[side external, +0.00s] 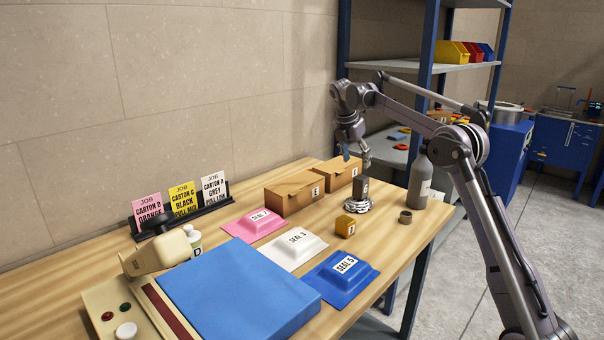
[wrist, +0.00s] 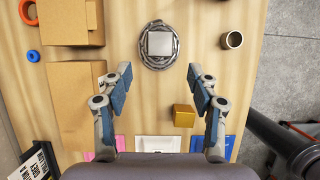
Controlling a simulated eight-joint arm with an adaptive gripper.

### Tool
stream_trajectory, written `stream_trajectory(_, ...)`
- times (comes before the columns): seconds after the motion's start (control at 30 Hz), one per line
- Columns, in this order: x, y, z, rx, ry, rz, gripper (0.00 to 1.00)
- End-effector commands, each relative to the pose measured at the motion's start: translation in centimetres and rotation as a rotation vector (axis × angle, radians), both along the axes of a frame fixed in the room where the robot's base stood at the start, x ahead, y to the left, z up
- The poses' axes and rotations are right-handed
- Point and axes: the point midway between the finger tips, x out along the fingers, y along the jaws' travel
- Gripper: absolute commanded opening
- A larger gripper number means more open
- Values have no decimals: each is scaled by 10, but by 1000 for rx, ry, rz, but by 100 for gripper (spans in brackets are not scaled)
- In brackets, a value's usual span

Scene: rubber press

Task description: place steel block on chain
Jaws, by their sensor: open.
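The steel block (side external: 361,187) is a dark grey upright block with a letter on its face. It stands on the coiled chain (side external: 358,206) on the wooden table. In the wrist view the block (wrist: 160,43) shows as a light grey square top inside the ring of chain (wrist: 146,62). My gripper (side external: 357,158) is above and slightly behind the block in the side view. In the wrist view my gripper (wrist: 160,75) has its fingers spread wide, with nothing between them. The block lies beyond the fingertips, apart from them.
A brass cube (side external: 345,225) sits in front of the chain. A small dark cup (side external: 405,217) and a grey bottle (side external: 420,178) stand to the right. Two cardboard boxes (side external: 292,193) stand to the left. Pink, white and blue seal packs (side external: 340,280) lie nearer the sealing machine (side external: 160,255).

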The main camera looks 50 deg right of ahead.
Motion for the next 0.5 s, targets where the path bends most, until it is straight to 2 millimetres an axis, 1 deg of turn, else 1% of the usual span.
stream_trajectory(0.17,-1,8,10,2,-13,-11,60)
stream_trajectory(0.27,-3,24,18,8,-59,-53,60)
stream_trajectory(0.37,-10,51,28,28,-141,-132,60)
stream_trajectory(0.5,-27,96,39,75,-281,-278,60)
